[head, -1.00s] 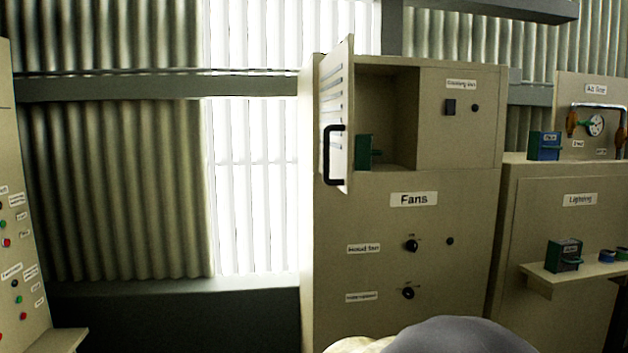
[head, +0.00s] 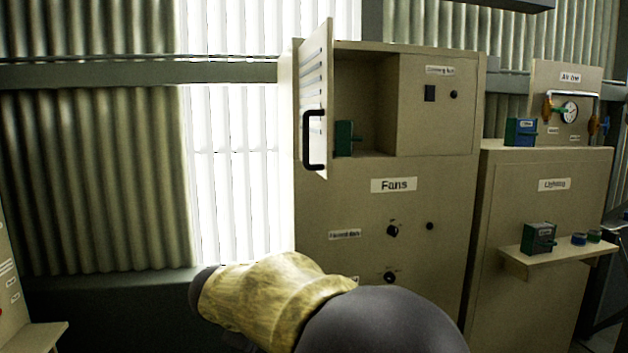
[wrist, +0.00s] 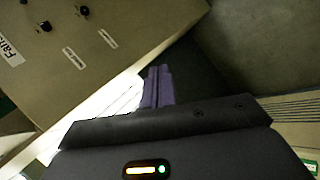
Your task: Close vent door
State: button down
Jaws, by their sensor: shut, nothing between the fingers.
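The vent door (head: 316,88) is a pale slatted panel hinged on the left of an upper opening in the Fans cabinet (head: 388,220). It stands swung open toward me, with a black handle (head: 307,140) on its outer face. The compartment (head: 372,90) behind it is open, with a green box (head: 344,138) inside. My gripper (wrist: 158,86) shows in the wrist view with its purple fingers together and empty, apart from the cabinet front, which is at the upper left there. The gripper is not visible in the head view; the door is not visible in the wrist view.
The Lighting cabinet (head: 535,290) stands to the right, with a shelf (head: 520,262) sticking out and a green box (head: 538,238) on it. A panel with a small shelf (head: 35,336) is at the left edge. The corrugated wall left of the Fans cabinet has open space before it.

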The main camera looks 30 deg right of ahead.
jog(key=w+r+t+h, duration=0.1)
jog(key=r+h, duration=0.3)
jog(key=r, duration=1)
jog(key=w+d+r+m+t+h, duration=0.1)
jog(key=r+h, duration=0.4)
jog(key=r, duration=1)
jog(key=shift+w+d+r+t, duration=0.25)
jog(key=shift+w+d+t, duration=0.05)
jog(key=shift+w+t, duration=0.6)
jog(key=shift+d+h, duration=0.1)
jog(key=shift+h, duration=0.2)
jog(key=p, duration=0.5)
send_near(324, 160)
jog(key=w, duration=0.1)
jog(key=w+d, duration=0.1)
jog(key=w, duration=0.1)
jog(key=shift+w+d+r, duration=0.15)
jog(key=shift+w+r, duration=0.1)
jog(key=shift+w, duration=0.1)
jog(key=d+p, duration=0.1)
jog(key=s+d+p, duration=0.1)
jog(key=d, duration=0.1)
jog(key=shift+s, duration=0.1)
jog(key=shift+d+f, duration=0.2)
jog(key=shift+d, duration=0.1)
jog(key=shift+a, duration=0.1)
